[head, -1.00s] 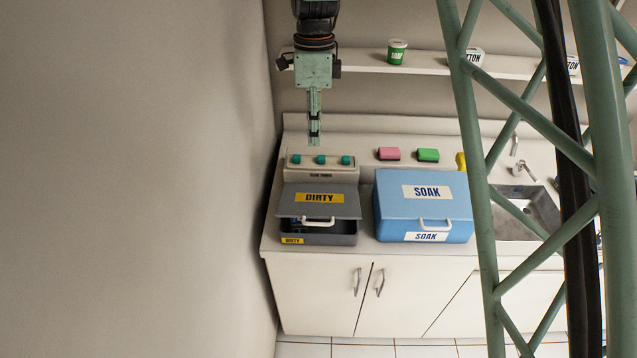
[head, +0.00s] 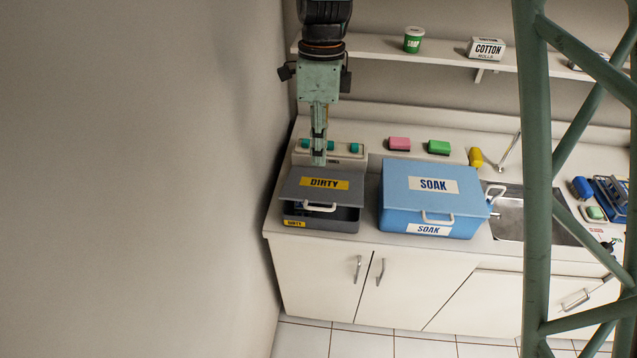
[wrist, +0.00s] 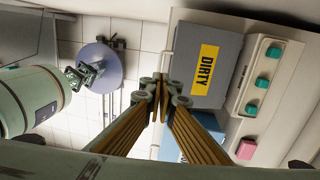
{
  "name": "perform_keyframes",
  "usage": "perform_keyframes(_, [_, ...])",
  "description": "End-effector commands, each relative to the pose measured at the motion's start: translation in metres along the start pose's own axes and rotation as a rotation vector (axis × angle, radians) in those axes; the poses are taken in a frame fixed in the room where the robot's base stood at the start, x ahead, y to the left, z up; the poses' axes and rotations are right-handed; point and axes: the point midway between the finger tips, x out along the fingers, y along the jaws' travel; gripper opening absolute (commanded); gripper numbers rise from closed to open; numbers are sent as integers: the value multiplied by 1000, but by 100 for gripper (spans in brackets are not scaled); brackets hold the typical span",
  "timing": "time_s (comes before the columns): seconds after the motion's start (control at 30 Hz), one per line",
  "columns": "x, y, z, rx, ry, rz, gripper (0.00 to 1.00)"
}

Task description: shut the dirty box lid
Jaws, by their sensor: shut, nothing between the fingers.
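The grey dirty box (head: 346,222) stands at the left end of the counter. Its grey lid (head: 292,188) has a yellow DIRTY label and a white handle (head: 320,208). The lid is tilted and partly open, with a dark gap at the front and some contents dimly visible inside. My gripper (head: 318,158) is shut and empty, pointing down above the lid's rear edge in the head view. I cannot tell whether it touches the lid. In the wrist view the lid (wrist: 182,62) is beyond and to the right of my shut fingertips (wrist: 160,84).
A blue SOAK box (head: 395,215) stands close to the right, its lid nearly closed. A panel with teal knobs (head: 354,148) sits behind the dirty box. Pink (head: 400,143) and green (head: 438,147) sponges lie at the back. The wall is close on the left.

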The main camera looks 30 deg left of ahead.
Motion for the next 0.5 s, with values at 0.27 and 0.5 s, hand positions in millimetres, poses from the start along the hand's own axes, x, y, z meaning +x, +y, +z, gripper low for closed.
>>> perform_keyframes(0.27, [16,0,0,0,1,2,0])
perform_keyframes(0.5, [42,0,0,0,1,3,0])
